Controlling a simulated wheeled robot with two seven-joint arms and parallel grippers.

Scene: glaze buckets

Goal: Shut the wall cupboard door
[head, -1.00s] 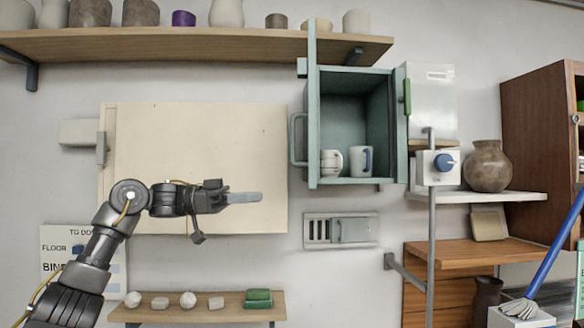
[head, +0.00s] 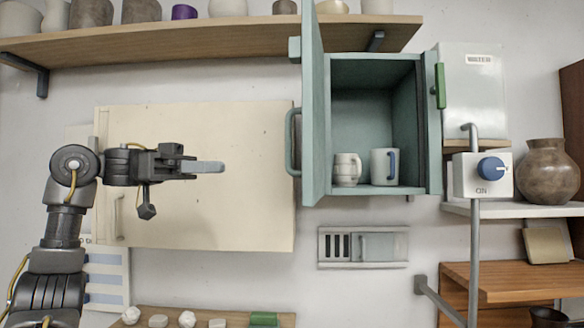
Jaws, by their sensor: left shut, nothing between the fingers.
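The teal wall cupboard (head: 375,195) hangs right of centre in the head view. Its door (head: 312,110) stands open, swung out toward me at the cupboard's left side, seen nearly edge-on. A teal handle (head: 290,142) sticks out to the left of the door. Inside are a pale ribbed mug (head: 346,170) and a white mug with a blue handle (head: 384,167). My left gripper (head: 208,167) is shut and empty, pointing right. It is in front of the cream panel, left of the door handle and apart from it. My right gripper is not in view.
A wooden shelf (head: 200,42) with pots runs above. The cream panel (head: 240,220) is behind my left arm. A vent (head: 363,247) sits below the cupboard. At right are a water box (head: 478,85), a blue-knobbed switch (head: 483,187) on a pipe, and a brown vase (head: 546,172).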

